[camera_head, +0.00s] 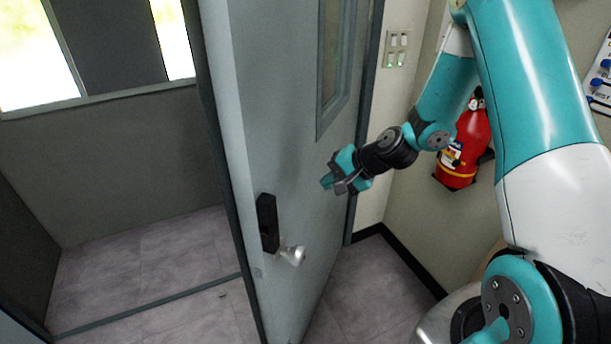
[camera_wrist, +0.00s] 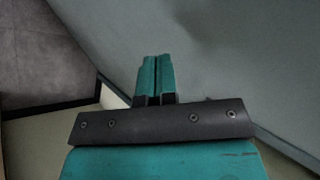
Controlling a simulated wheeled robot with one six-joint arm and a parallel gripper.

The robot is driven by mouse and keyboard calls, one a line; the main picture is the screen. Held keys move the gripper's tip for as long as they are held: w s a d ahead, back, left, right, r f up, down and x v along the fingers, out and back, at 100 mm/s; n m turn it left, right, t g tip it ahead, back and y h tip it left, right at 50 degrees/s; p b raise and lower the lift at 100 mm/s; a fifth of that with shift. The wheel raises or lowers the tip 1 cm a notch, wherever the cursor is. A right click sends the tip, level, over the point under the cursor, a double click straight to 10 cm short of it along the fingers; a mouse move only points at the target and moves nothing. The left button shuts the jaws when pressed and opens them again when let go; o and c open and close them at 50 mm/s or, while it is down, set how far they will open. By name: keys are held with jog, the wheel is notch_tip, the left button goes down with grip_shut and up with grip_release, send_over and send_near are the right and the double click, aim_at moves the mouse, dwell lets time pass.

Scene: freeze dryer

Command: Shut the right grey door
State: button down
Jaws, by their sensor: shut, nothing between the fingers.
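The grey door (camera_head: 293,165) stands open, swung into the room, with a narrow window (camera_head: 336,62) in its upper part. My gripper (camera_head: 328,181) is shut and empty. It is in front of the door face, above and right of the knob. In the wrist view my shut fingers (camera_wrist: 156,77) point toward the door's pale surface (camera_wrist: 240,60). I cannot tell whether they touch it.
A red fire extinguisher (camera_head: 465,145) hangs on the wall right of the door, behind my arm. Light switches (camera_head: 397,48) are on the wall above. The doorway on the left opens onto bare tiled floor (camera_head: 170,250).

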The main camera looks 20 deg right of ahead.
aim_at(296, 185)
jog(key=w+a, duration=0.1)
jog(key=w+a+f+p, duration=0.1)
jog(key=w+a+p, duration=0.1)
jog(key=shift+w+a+f, duration=0.3)
jog(key=shift+w+f, duration=0.05)
jog(key=shift+f, duration=0.05)
jog(key=shift+w+a+f+p, duration=0.2)
jog(key=shift+w+a+p, duration=0.15)
jog(key=shift+w+p, duration=0.15)
